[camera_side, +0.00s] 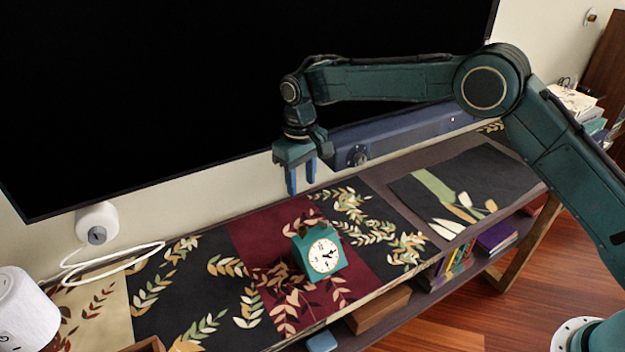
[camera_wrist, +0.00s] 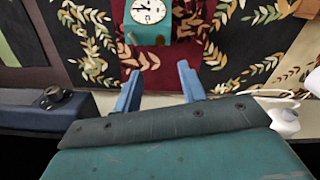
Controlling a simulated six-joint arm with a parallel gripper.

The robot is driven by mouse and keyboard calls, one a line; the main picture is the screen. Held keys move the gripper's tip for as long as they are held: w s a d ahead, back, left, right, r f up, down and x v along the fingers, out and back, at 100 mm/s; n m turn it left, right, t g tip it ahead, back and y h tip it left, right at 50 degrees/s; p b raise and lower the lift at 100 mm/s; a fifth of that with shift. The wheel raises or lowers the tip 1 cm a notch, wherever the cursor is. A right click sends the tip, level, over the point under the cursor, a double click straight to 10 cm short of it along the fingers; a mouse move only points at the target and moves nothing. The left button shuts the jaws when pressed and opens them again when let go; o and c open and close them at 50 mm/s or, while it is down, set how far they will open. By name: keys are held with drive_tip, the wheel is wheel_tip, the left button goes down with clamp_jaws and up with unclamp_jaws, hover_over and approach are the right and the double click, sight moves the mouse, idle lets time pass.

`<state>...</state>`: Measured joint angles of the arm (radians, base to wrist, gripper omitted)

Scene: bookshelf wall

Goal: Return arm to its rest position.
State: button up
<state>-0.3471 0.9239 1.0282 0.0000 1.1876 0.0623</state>
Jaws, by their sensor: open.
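My gripper (camera_side: 301,178) hangs from the teal arm above the back of the shelf top, in front of the black screen. Its two blue fingers point down, are apart and hold nothing. In the wrist view my gripper (camera_wrist: 159,82) shows the fingers spread with an empty gap. A teal clock (camera_side: 321,251) with a round white face stands upright on the dark red part of the patterned runner, apart from the gripper and nearer the front edge. The clock also shows in the wrist view (camera_wrist: 148,32), beyond the fingertips.
A large black screen (camera_side: 230,80) stands behind. A blue-grey soundbar (camera_side: 400,132) lies below it, close to my gripper. A white round device (camera_side: 97,223) with a cable is at left, and a white speaker (camera_side: 24,312) stands in the corner.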

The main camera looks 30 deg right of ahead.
drive_tip(key=s+d+r+m+t, duration=0.1)
drive_tip(key=s+d+r, duration=0.55)
drive_tip(key=r, duration=0.35)
drive_tip(key=s+d+r+t, duration=0.2)
drive_tip(key=s+d+r, duration=0.4)
drive_tip(key=s+r, duration=0.3)
drive_tip(key=s+d+m+t, duration=0.1)
drive_tip(key=s+d, duration=0.3)
drive_tip(key=s, duration=0.8)
drive_tip(key=s+d+f+m+t, duration=0.1)
drive_tip(key=s+d, duration=0.3)
drive_tip(key=s, duration=0.8)
drive_tip(key=shift+s+d+f+t, duration=0.15)
drive_tip(key=shift+f+t, duration=0.05)
drive_tip(key=shift+t, duration=0.1)
